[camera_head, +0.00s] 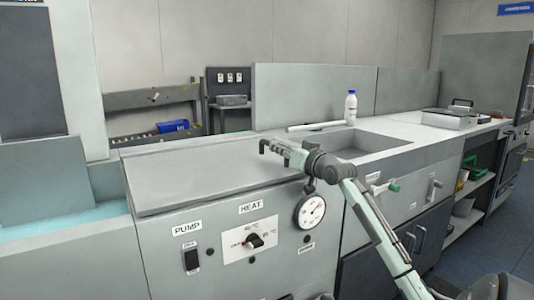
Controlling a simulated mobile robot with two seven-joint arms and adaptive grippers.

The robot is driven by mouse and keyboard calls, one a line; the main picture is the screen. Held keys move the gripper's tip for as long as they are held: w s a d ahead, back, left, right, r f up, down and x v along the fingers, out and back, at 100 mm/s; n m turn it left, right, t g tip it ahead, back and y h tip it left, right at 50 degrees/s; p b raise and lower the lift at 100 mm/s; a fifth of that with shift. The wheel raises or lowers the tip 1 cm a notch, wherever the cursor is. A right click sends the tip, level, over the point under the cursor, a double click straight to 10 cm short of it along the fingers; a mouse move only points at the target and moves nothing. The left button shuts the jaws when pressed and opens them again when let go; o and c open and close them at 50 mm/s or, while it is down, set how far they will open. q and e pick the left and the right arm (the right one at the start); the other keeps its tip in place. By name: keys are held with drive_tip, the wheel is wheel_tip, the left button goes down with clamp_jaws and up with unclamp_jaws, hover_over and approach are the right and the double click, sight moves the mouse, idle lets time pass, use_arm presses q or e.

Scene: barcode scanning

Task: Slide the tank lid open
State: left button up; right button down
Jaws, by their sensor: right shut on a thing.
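The tank lid (195,176) is a wide flat grey slab on top of the grey cabinet with the PUMP and HEAT labels. To the left of the lid, a strip of light blue water (65,227) shows uncovered. My right gripper (264,147) is over the right part of the lid, with its arm reaching in from the lower right. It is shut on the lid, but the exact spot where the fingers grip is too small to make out. My left gripper is not in view.
A pressure gauge (310,211) and a HEAT knob (254,240) are on the cabinet front below the lid. A sink (360,143) lies to the right, with a white bottle (350,108) behind it. A grey upright panel (315,95) stands behind.

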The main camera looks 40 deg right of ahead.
drive_tip(key=shift+s+d, duration=0.2)
drive_tip(key=shift+d, duration=0.7)
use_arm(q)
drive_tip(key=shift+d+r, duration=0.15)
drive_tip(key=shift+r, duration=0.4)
use_arm(e)
drive_tip(key=shift+d, duration=0.2)
drive_tip(key=c, duration=1.5)
unclamp_jaws()
drive_tip(key=shift+s+d, duration=0.1)
drive_tip(key=shift+d, duration=0.05)
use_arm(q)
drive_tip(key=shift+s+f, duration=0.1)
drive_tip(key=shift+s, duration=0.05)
use_arm(e)
drive_tip(key=shift+s+a, duration=0.15)
drive_tip(key=shift+a, duration=0.05)
drive_tip(key=v, duration=1.1)
drive_tip(key=shift+s, duration=0.3)
